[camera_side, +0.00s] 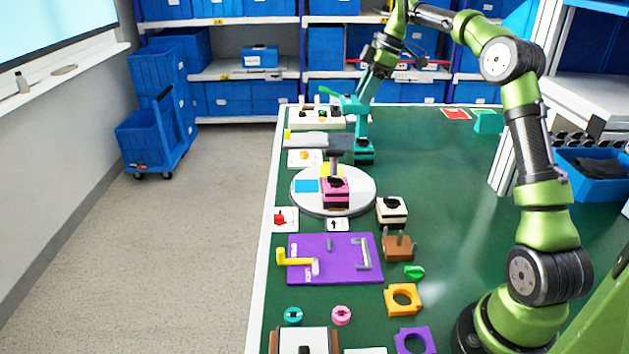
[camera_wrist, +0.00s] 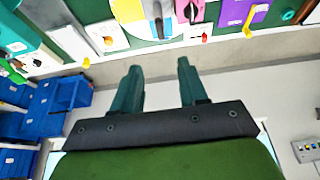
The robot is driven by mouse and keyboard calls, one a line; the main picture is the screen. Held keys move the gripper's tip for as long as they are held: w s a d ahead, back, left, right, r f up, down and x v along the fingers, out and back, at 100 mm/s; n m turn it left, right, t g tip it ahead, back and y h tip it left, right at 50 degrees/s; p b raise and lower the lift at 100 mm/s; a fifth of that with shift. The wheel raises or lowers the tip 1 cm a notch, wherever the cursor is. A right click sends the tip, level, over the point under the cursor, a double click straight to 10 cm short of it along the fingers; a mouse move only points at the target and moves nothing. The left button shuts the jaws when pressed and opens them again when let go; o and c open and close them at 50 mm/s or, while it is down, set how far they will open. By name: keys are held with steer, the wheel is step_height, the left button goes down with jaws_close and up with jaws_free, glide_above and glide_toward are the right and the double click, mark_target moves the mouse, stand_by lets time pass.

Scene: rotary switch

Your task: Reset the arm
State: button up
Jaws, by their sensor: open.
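My gripper (camera_wrist: 159,66) is open in the wrist view, its two teal fingers apart with nothing between them. In the side view my arm reaches over the far part of the table, and its end meets a teal shape where I cannot make out the separate fingers. A pink block (camera_side: 336,193) with a black knob stands on a round white disc (camera_side: 360,199), below and nearer than my arm's end. A dark upright piece rises just behind the block. The pink block also shows at the top of the wrist view (camera_wrist: 188,10).
A white block with a black top (camera_side: 391,211) stands right of the disc. A purple board (camera_side: 335,270) with handles lies nearer. Orange (camera_side: 403,286) and purple (camera_side: 401,344) pieces lie at the front. The green table (camera_side: 455,215) is clear at right. Blue bins fill shelves behind.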

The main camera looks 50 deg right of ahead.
steer(key=shift+s+r, duration=0.1)
steer(key=shift+r, duration=0.2)
steer(key=s+a+f+m+t, duration=0.1)
steer(key=s+a+m, duration=0.5)
steer(key=s+a, duration=0.6)
steer(key=s+a+f+m+t+h, duration=0.1)
steer(key=s+a+f+m+t, duration=0.1)
steer(key=s+a+m, duration=0.5)
steer(key=shift+s+a+f+t, duration=0.2)
steer(key=shift+s+a+t, duration=0.3)
steer(key=shift+s+a, duration=2.6)
